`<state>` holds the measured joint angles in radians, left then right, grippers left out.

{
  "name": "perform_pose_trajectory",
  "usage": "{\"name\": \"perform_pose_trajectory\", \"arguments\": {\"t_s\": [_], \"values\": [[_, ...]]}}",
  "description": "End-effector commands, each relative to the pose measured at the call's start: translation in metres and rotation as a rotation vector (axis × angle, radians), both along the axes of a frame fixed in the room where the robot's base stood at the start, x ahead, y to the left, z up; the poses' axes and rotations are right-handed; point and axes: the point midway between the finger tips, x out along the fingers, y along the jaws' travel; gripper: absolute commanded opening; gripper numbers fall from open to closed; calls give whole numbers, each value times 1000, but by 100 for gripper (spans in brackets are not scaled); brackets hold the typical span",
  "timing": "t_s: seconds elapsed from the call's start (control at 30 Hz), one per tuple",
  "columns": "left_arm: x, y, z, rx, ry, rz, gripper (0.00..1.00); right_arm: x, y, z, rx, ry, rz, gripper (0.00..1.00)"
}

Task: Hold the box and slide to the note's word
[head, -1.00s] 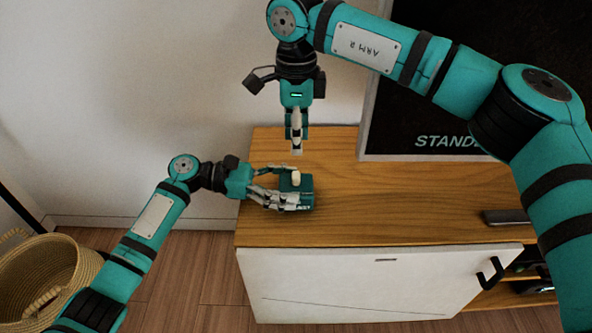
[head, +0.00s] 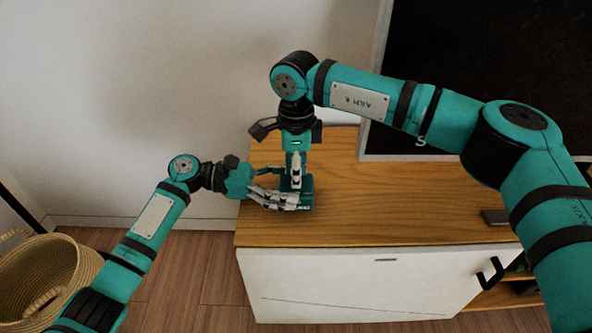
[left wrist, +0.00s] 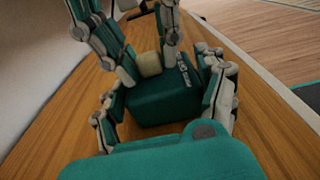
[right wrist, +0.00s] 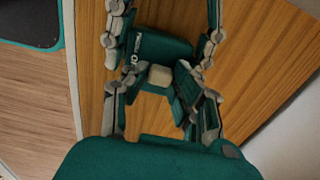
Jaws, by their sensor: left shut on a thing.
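A small teal box (left wrist: 165,100) with a cream knob (left wrist: 150,64) on top rests on the wooden cabinet top. My left gripper (head: 284,195) is shut on the box, with fingers along both sides; the left wrist view shows them too. My right gripper (right wrist: 160,78) points down from above. Its fingers straddle the cream knob (right wrist: 160,75), and a small gap seems to show beside the knob. White marks on the box are too small to read. I cannot make out a note in these views.
The wooden cabinet top (head: 400,215) is clear to the right of the box, apart from a dark flat object (head: 495,217). A woven basket (head: 45,275) is on the floor at left.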

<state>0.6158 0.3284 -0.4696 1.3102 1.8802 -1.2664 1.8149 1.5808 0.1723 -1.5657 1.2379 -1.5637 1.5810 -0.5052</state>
Motion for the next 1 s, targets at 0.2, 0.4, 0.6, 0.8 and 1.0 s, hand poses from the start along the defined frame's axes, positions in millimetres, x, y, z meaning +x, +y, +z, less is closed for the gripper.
{"name": "perform_pose_trajectory", "arguments": {"t_s": [0.2,0.4,0.6,0.8,1.0], "values": [[0,0,0,0,0,0,27,0,0,0,0,1,0,0],[0,0,0,0,0,0,27,0,0,0,1,1,0,0],[0,0,0,0,0,0,27,1,-14,1,0,0,-2,0],[0,0,0,0,0,0,27,1,-29,1,0,-1,0,0],[0,1,0,1,1,1,27,1,-29,1,-2,-2,-1,28]]}}
